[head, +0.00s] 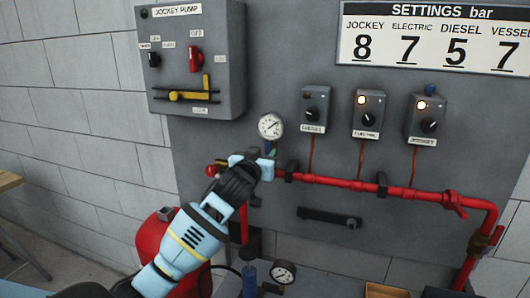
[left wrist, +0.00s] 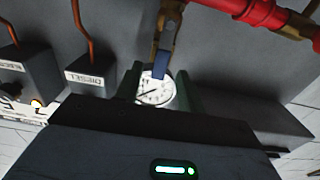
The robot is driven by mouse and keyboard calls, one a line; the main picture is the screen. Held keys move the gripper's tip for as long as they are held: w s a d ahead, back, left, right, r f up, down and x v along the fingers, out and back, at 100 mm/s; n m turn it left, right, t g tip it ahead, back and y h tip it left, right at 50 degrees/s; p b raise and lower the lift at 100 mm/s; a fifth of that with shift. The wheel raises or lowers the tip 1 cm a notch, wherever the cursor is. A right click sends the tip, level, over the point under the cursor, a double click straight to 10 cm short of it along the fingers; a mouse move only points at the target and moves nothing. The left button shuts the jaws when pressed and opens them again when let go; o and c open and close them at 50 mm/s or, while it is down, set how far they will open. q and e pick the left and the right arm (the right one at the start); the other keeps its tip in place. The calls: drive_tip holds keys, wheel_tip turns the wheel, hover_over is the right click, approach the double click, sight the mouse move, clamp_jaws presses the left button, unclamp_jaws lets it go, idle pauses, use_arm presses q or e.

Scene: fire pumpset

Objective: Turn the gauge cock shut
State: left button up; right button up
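The gauge cock is a small brass valve (left wrist: 170,14) on the stem between the red pipe and the round white gauge (head: 270,125). Its blue lever (left wrist: 167,48) lies along the stem towards the gauge; in the head view a bit of blue (head: 270,150) shows just below the dial. My left gripper (head: 264,163) is at the cock, just under the gauge, and hides most of it. In the left wrist view its two greenish fingers (left wrist: 158,86) are apart, with the dial and the lever's end showing between them. Contact with the lever cannot be told. My right gripper is out of view.
The red pipe (head: 330,181) runs right from the cock along the grey panel. The jockey pump box (head: 225,50) is up left. Three small switch boxes (head: 368,112) are right of the gauge. A second gauge (head: 283,272) and a red tank (head: 155,238) are below.

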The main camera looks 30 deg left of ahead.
use_arm(q)
drive_tip(key=shift+x, duration=0.8)
clamp_jaws()
